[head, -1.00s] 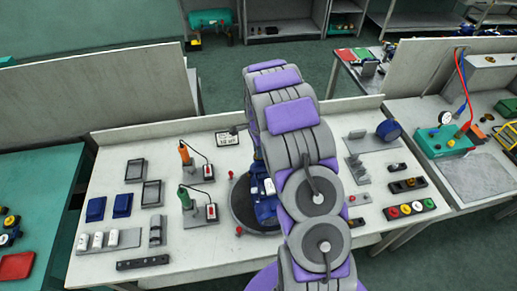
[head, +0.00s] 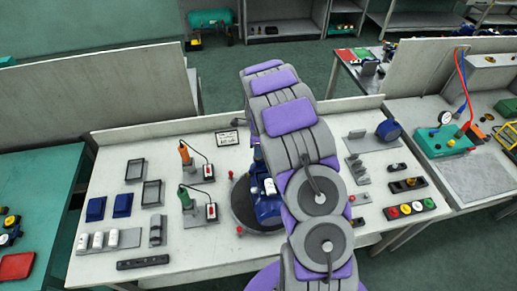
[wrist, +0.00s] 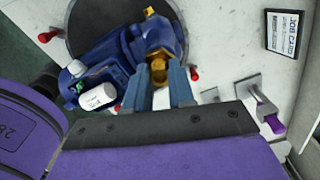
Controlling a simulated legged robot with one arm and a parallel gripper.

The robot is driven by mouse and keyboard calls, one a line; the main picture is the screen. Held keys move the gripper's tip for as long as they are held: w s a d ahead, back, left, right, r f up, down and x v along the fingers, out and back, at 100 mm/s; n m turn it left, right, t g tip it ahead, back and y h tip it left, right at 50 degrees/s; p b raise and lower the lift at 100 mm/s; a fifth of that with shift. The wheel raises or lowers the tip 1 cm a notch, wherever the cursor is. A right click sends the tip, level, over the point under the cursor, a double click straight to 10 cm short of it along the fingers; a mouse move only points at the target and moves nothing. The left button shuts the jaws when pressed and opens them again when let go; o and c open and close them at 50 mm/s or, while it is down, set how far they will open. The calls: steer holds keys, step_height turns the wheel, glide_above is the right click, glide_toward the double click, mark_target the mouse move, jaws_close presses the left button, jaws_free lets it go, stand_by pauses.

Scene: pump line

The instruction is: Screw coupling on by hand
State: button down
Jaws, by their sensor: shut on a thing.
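A blue pump (head: 268,211) stands on a dark round plate (head: 240,208), partly hidden behind my arm in the head view. My gripper (wrist: 160,82) is shut on a small brass piece, seemingly the coupling (wrist: 158,72), right against the pump's brass part. I cannot tell whether its thread is engaged. In the head view my arm hides the gripper and the coupling.
A job card (head: 227,138) stands behind the plate. Red pegs flank the plate. Trays and blue bins (head: 96,209) are further left; a button strip (head: 409,207) is at right.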

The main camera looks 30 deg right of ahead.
steer(key=m, duration=0.3)
steer(key=shift+m, duration=0.3)
steer(key=c, duration=1)
jaws_free()
steer(key=shift+n, duration=1.8)
